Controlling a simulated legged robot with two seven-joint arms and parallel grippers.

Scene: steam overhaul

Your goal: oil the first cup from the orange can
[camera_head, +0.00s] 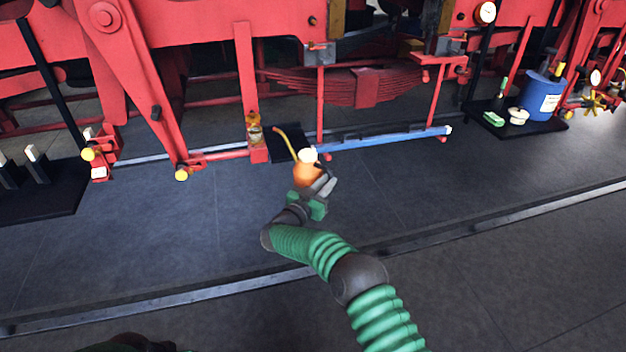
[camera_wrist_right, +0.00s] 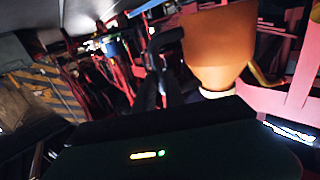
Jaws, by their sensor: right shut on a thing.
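The orange can (camera_head: 306,174) is in my right gripper (camera_head: 318,185), off the floor in front of the red frame. It has a pale cap and a thin yellow spout (camera_head: 285,139) pointing up and left. In the right wrist view the can (camera_wrist_right: 218,45) fills the upper middle, beside a dark finger (camera_wrist_right: 165,50). A small amber cup (camera_head: 254,130) sits on a red fitting just left of the spout. The spout tip looks close to it but apart; the depth is hard to judge. No label shows which cup is first. My left gripper is not visible.
A blue bar (camera_head: 380,139) runs right from behind the can. Yellow-capped fittings (camera_head: 182,174) hang low on the left. A black mat (camera_head: 515,122) holds a blue drum (camera_head: 541,97) at right. A rail (camera_head: 440,234) crosses the open grey floor in front.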

